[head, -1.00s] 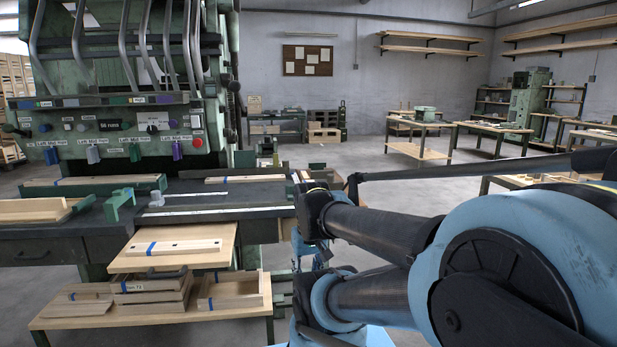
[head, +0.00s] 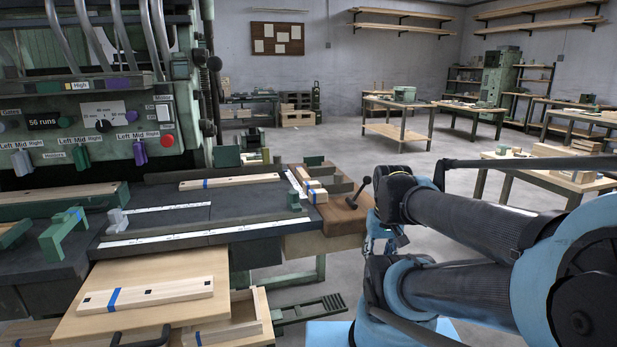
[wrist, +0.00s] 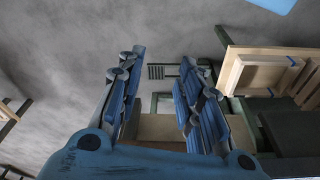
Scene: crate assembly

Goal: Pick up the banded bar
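Wooden bars with a blue band show in more than one place, and I cannot tell which one the task means. One bar (head: 147,295) with dark end marks lies on a pale wooden board (head: 95,322) at the lower left. A longer bar (head: 230,181) lies at the back of the dark bench. My gripper (wrist: 160,75) is open and empty in the wrist view, its two blue fingers apart, pointing over floor and bench parts. In the head view it is mostly hidden behind my arm, right of the bench and apart from the bars.
A dark bench (head: 160,262) carries a green bracket (head: 62,235) and white scales. Short banded blocks (head: 315,190) sit in a tray at its right end, near a black-knobbed lever (head: 360,192). A green machine (head: 95,125) stands behind on the left. Floor (head: 340,150) is open beyond.

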